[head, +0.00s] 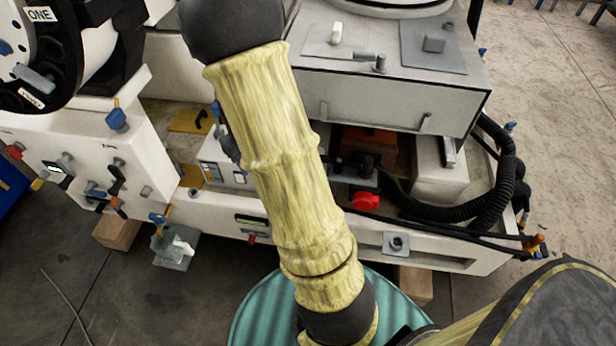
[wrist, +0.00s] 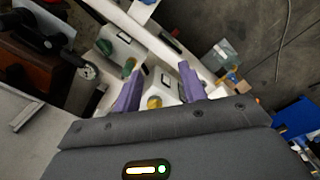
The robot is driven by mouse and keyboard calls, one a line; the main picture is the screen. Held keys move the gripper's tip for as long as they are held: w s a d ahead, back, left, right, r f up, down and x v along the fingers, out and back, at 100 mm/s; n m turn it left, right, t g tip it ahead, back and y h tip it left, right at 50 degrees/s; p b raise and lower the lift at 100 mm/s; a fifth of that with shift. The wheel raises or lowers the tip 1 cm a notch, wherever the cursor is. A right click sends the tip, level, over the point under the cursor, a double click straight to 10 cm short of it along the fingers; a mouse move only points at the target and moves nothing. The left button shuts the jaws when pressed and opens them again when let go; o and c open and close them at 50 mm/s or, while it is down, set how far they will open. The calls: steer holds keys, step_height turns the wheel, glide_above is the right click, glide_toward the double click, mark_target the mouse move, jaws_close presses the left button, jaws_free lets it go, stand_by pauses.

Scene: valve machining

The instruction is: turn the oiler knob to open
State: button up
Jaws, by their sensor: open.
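In the wrist view, my gripper (wrist: 160,70) shows two purple fingers, spread apart with nothing held between them. A yellow knob (wrist: 154,102) on a white box face shows low between the fingers, close to my gripper's body; I see no clear contact. A green knob (wrist: 129,66) sits on a similar white box (wrist: 113,45) just beyond the left finger. I cannot tell for sure which of these is the oiler knob. In the head view, white boxes (head: 212,172) stand on the machine bed left of my arm, which hides part of them and most of my gripper.
The white machine rail (head: 215,210) runs below the boxes. A red knob (head: 366,201) and black hose (head: 450,211) lie right of my arm. Levers (head: 116,180) stick out on the left. A grey housing (head: 385,100) overhangs the bed. Open floor (head: 60,265) lies in front.

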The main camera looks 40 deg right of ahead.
steer(key=s+a+r+t, duration=0.2)
steer(key=s+a+r, duration=0.4)
steer(key=s+a, duration=0.3)
steer(key=shift+s+a+t, duration=0.3)
steer(key=shift+s+a, duration=0.1)
steer(key=shift+s, duration=0.8)
steer(key=shift+c, duration=0.6)
steer(key=shift+d, duration=0.1)
